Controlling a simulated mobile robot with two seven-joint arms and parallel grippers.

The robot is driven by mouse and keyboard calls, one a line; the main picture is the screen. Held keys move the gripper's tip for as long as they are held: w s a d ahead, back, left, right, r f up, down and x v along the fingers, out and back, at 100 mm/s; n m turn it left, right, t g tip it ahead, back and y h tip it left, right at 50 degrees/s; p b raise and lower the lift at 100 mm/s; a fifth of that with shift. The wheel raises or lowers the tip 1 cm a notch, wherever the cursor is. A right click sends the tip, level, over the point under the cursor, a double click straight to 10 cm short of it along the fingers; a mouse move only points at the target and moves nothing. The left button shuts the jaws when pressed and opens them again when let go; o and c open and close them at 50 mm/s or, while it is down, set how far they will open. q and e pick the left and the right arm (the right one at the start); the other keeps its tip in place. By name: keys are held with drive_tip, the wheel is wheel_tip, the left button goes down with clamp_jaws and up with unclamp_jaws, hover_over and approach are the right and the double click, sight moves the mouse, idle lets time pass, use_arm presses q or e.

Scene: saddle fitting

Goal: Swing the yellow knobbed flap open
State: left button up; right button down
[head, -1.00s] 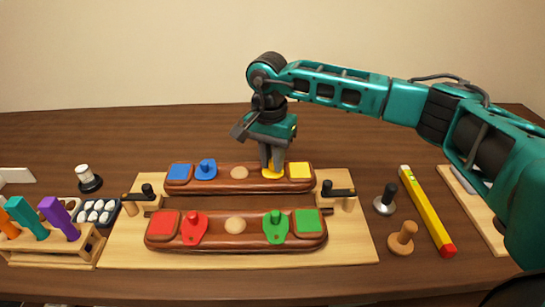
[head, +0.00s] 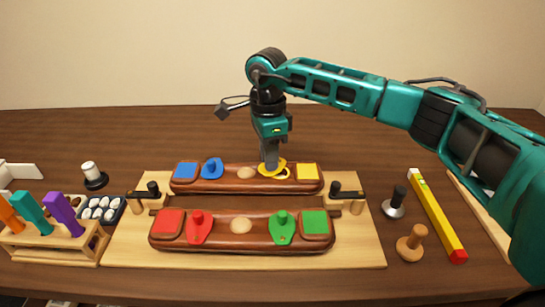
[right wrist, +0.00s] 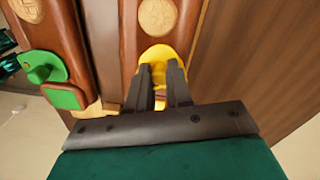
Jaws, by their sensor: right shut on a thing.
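The yellow flap (head: 267,171) is on the far brown saddle bar (head: 205,186), left of a yellow square (head: 307,172). My right gripper (head: 270,163) points down onto it, its fingers closed where the flap's knob is. The fingers mostly hide the knob. A yellow ring (head: 284,174) shows just right of the flap, partly uncovered. In the right wrist view, the flap (right wrist: 163,54) shows as a rounded yellow plate between and beyond my fingertips (right wrist: 162,68). My left gripper is out of view.
A blue knobbed flap (head: 211,169) sits left on the same bar. The near bar carries a red flap (head: 199,228) and a green flap (head: 282,229). Black-handled clamps (head: 347,194) stand at both board ends. A yellow level (head: 438,215) lies right; a tool rack (head: 55,240) stands left.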

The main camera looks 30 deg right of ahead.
drive_tip(key=m, duration=0.2)
drive_tip(key=shift+w+a+m, duration=0.1)
drive_tip(key=shift+w+m, duration=0.3)
drive_tip(key=m, duration=0.1)
drive_tip(key=w+m, duration=0.1)
drive_tip(key=m, duration=0.1)
drive_tip(key=shift+m, duration=0.3)
drive_tip(key=m, duration=0.1)
drive_tip(key=w+m, duration=0.1)
drive_tip(key=m, duration=0.1)
drive_tip(key=d+m+p, duration=0.1)
drive_tip(key=m, duration=0.1)
drive_tip(key=shift+w+y, duration=0.2)
drive_tip(key=shift+y, duration=0.1)
drive_tip(key=shift+m, duration=0.4)
drive_tip(key=c, duration=1)
unclamp_jaws()
drive_tip(key=shift+c, duration=0.2)
wheel_tip(320, 180, up, 13)
drive_tip(key=shift+d, duration=0.25)
drive_tip(key=shift+w, duration=0.1)
